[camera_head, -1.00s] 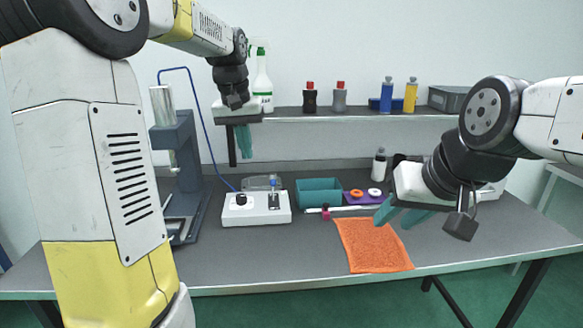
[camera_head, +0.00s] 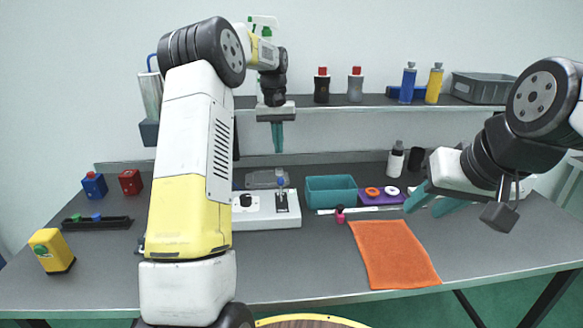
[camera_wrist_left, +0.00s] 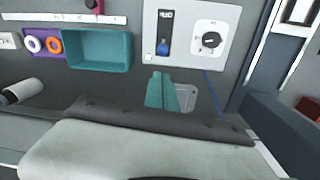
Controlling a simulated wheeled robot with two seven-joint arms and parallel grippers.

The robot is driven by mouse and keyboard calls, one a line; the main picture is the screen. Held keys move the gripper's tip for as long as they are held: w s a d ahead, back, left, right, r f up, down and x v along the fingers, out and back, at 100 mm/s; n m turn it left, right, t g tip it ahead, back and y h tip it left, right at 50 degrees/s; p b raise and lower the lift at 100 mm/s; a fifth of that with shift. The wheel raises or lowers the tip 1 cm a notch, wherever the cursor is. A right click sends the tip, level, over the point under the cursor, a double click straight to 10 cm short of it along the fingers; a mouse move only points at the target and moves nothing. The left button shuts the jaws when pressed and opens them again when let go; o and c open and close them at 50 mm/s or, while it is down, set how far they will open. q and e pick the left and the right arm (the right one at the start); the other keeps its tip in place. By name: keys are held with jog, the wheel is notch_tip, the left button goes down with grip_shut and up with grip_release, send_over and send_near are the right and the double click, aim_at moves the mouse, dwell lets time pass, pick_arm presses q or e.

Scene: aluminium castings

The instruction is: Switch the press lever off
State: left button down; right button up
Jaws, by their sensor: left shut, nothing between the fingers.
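The white control box (camera_head: 265,215) stands on the table, partly hidden by my left arm. Its lever (camera_head: 281,187) has a blue tip and stands in a dark slot plate, right of a black knob (camera_head: 246,200). The left wrist view also shows the lever (camera_wrist_left: 163,46) and knob (camera_wrist_left: 210,40). My left gripper (camera_head: 277,150) points down, shut and empty, above and apart from the lever. Its teal fingers (camera_wrist_left: 162,92) show beside the box in the left wrist view. My right gripper (camera_head: 426,204) is open and empty over the right of the table. My left arm hides most of the press.
A shelf (camera_head: 340,101) with bottles runs behind. Right of the box are a teal bin (camera_head: 331,191), a purple holder (camera_head: 381,198) with rings and an orange cloth (camera_head: 393,255). A clear lid-like piece (camera_head: 262,180) lies behind the box. Small coloured blocks stand at left.

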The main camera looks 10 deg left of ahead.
aim_at(282, 180)
pick_arm(q)
jog(key=f, duration=1)
jog(key=shift+d, duration=0.3)
jog(key=shift+s+r, duration=0.15)
jog(key=shift+s, duration=0.05)
jog(key=shift+s+d+r+t+y, duration=0.15)
jog(key=shift+s+r+t, duration=0.1)
jog(key=shift+s+t, duration=0.3)
jog(key=shift+s+d+r+t+y, duration=0.2)
jog(key=shift+s+t, duration=0.1)
jog(key=shift+t, duration=0.35)
jog(key=s+t, duration=0.1)
jog(key=t, duration=0.1)
jog(key=s+t+y, duration=0.1)
jog(key=shift+s+d+r+t, duration=0.3)
jog(key=shift+s+d, duration=0.05)
jog(key=shift+d, duration=0.05)
jog(key=shift+s, duration=0.2)
jog(key=shift+r, duration=0.15)
jog(key=shift+r, duration=0.65)
